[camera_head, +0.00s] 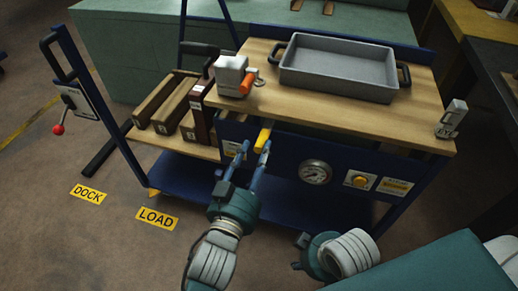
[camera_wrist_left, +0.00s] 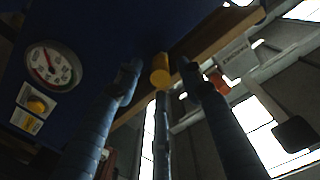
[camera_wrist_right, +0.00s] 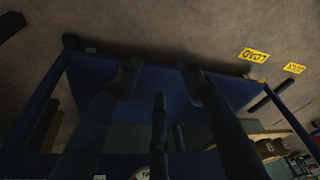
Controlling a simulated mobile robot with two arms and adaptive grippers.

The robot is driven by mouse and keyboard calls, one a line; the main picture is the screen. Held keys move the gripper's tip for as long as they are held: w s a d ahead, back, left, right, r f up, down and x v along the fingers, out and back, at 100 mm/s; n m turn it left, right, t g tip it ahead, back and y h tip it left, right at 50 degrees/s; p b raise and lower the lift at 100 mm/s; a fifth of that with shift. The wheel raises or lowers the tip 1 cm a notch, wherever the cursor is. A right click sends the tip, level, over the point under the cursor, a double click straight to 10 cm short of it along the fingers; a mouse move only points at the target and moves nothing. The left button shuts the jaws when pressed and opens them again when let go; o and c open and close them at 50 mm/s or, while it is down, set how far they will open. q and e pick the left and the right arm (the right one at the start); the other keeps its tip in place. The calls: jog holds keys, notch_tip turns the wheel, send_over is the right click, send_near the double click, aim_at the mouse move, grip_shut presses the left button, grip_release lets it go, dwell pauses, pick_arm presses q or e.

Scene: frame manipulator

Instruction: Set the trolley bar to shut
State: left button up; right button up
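A blue trolley (camera_head: 345,160) with a wooden top fills the middle of the head view. A yellow grip (camera_head: 263,137) sticks out at its front, left of the gauge; I cannot tell whether it is the trolley bar. My left gripper (camera_head: 254,147) is open in front of this grip. In the left wrist view the yellow grip (camera_wrist_left: 161,70) lies between the spread fingertips, with a gap on each side. My right gripper (camera_wrist_right: 158,70) is open and empty, facing the lower shelf and floor.
A gauge (camera_head: 315,172) and a yellow button (camera_head: 359,181) sit on the trolley front. A grey tray (camera_head: 338,67) and a white device with an orange knob (camera_head: 233,76) stand on top. A red-knobbed lever (camera_head: 60,128) hangs left.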

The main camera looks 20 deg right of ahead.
pick_arm(q)
jog(key=shift+x, duration=0.95)
pick_arm(e)
jog(key=shift+s+r, duration=0.15)
jog(key=shift+r, duration=0.35)
pick_arm(q)
jog(key=shift+c, duration=0.3)
grip_shut()
jog(key=shift+a, duration=0.1)
